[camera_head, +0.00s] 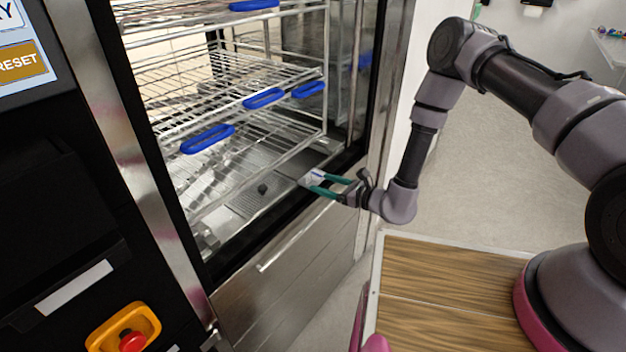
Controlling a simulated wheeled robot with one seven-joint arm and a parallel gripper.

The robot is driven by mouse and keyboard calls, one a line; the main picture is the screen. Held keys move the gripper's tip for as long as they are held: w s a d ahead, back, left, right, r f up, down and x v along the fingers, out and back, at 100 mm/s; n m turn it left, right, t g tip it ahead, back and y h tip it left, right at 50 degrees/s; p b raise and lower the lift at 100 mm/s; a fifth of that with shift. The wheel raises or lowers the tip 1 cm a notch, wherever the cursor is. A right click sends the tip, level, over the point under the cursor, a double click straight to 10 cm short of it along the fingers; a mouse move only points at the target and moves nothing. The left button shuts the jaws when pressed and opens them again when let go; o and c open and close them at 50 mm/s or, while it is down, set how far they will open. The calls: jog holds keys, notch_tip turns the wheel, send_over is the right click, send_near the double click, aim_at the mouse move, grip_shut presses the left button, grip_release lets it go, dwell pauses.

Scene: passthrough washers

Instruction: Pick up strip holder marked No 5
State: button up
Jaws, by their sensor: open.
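My gripper (314,182) is open at the washer's doorway, low at its right side, with its teal fingers pointing left into the chamber. A small white piece (312,178) shows at the fingertips, partly between them. I cannot tell whether the fingers touch it or what it is. No marking "No 5" is readable anywhere, so I cannot tell which thing is the strip holder. Blue oblong pieces sit on the front edges of the wire racks: one at left (207,139), one in the middle (263,98), one at right (308,90) and one at the top (253,5).
The washer's wire racks (215,85) stand above its metal floor. A steel door frame (385,80) rises just behind my gripper, and a steel front panel (290,270) lies below. A control panel with a red emergency button (132,341) is at left. Open floor (480,170) lies right.

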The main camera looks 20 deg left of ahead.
aim_at(309, 179)
jog(key=x, duration=0.4)
jog(key=shift+a+f, duration=0.15)
jog(key=shift+a, duration=0.15)
jog(key=shift+s, duration=0.1)
grip_shut()
